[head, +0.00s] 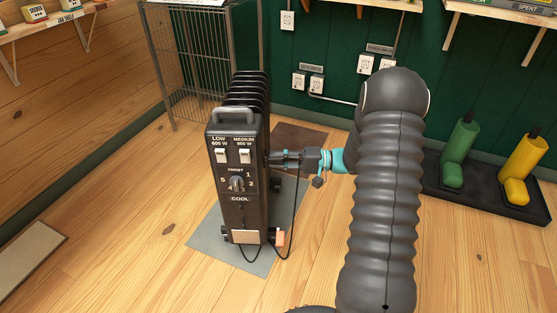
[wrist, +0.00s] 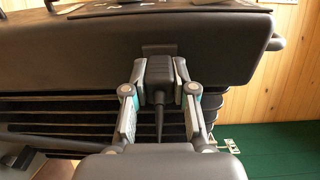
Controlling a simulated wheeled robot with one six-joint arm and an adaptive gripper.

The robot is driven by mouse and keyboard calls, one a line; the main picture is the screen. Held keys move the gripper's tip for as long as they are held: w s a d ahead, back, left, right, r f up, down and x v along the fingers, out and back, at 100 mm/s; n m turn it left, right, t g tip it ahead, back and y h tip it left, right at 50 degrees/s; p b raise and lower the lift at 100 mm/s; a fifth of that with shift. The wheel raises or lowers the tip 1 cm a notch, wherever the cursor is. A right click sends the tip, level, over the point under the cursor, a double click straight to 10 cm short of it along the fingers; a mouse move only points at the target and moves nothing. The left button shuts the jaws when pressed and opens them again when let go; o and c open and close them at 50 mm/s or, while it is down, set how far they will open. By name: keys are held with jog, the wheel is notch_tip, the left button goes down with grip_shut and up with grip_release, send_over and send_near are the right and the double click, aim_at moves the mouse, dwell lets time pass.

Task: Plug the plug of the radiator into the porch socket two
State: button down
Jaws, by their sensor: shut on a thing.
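The black radiator (head: 236,195) stands upright on a grey mat, with its switches and dial facing me. My gripper (head: 285,160) reaches in from the right at its side. In the wrist view my gripper (wrist: 159,80) is shut on the black plug (wrist: 158,72), one finger on each side, the plug's far end against a small block on the radiator's side. I cannot tell whether it is seated there. A black cord (head: 294,215) hangs from near the gripper to the radiator's base. Sockets (head: 308,84) and more sockets (head: 376,64) are on the green wall; their labels are too small to read.
A wire cage (head: 205,65) stands behind the radiator to the left. A black tray (head: 490,190) with green and yellow boots (head: 459,152) is at the right. A single wall plate (head: 287,20) is higher up. Wooden floor is open at front left.

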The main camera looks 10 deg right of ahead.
jog(key=shift+w+a, duration=0.1)
jog(key=shift+a, duration=0.25)
jog(key=c, duration=0.9)
grip_release()
jog(key=shift+o, duration=0.2)
